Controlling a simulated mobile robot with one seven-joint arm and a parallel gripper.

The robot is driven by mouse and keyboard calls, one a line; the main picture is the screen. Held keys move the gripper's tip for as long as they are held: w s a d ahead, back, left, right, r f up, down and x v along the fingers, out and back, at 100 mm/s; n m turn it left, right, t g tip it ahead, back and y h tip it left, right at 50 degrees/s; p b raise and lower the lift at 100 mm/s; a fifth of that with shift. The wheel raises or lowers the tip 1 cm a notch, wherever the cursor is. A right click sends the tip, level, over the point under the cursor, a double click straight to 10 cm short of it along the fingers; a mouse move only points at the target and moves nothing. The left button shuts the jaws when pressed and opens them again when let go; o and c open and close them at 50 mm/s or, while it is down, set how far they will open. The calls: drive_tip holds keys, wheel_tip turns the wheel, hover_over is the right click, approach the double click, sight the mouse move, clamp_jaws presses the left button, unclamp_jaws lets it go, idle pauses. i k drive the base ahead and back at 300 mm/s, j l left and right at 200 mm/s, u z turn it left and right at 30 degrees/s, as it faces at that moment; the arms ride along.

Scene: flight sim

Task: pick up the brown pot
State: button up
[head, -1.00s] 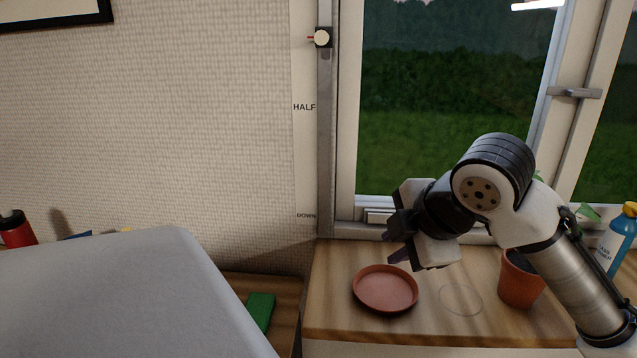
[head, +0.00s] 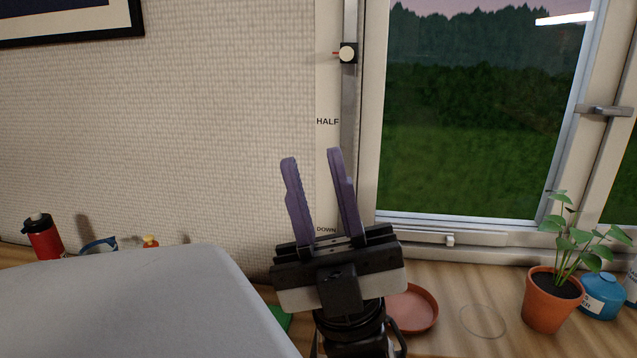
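The brown pot (head: 551,302) is a terracotta pot with dark soil and a green leafy plant (head: 573,240). It stands upright on the wooden counter at the right of the head view. My gripper (head: 312,160) is in the middle of the view, in front of the wall and window frame. Its two purple fingers point up and stand apart with nothing between them. It is well to the left of the pot and does not touch it. A terracotta saucer (head: 415,309) lies on the counter, partly hidden behind my gripper.
A faint ring outline (head: 483,321) lies on the counter (head: 455,280) between saucer and pot. A blue bottle (head: 601,296) stands close to the pot's right. A red bottle (head: 43,238) and small items stand at left. A large grey surface (head: 140,305) fills the lower left.

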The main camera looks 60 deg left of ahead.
sight(552, 293)
drive_tip(key=i+l+u, duration=0.5)
drive_tip(key=u, duration=0.2)
drive_tip(key=i+l+u, duration=0.2)
drive_tip(key=l+u, duration=0.15)
